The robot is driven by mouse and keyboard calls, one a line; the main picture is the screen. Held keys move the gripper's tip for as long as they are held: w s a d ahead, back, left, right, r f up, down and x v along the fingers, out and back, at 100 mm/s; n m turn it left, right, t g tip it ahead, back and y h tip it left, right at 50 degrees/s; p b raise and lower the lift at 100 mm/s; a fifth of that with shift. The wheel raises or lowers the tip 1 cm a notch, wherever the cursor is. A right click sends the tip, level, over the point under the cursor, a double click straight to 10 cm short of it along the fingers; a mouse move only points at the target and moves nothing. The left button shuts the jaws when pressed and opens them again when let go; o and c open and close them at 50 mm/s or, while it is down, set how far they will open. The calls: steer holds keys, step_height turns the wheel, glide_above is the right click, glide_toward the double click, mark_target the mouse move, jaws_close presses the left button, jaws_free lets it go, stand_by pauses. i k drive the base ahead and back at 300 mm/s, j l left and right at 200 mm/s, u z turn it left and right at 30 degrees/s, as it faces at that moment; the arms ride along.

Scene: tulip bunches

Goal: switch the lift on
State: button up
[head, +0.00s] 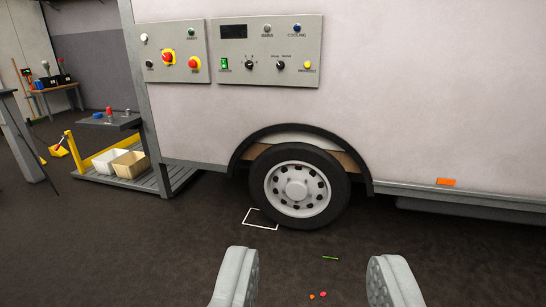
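A small grey control panel (181,52) is on the pale vehicle wall at upper left, beside the lift. The lift, a grey slatted platform (175,178) with a yellow rail, is low at the left. My gripper (314,262) is open and empty at the bottom of the view, below and right of the panel, well apart from it.
A larger panel (283,75) to the right carries a dark display, a green rocker switch (225,64), dark knobs and lamps. A wheel (297,190) stands below it. Two bins (128,164) sit on the platform.

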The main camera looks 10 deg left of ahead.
mark_target(166, 57)
steer(key=i+j+u, duration=0.3)
steer(key=i, duration=0.3)
steer(key=i+u, duration=0.35)
steer(key=i, duration=0.3)
steer(key=i+j, duration=0.35)
steer(key=i+j+u, duration=0.05)
steer(key=i, duration=0.05)
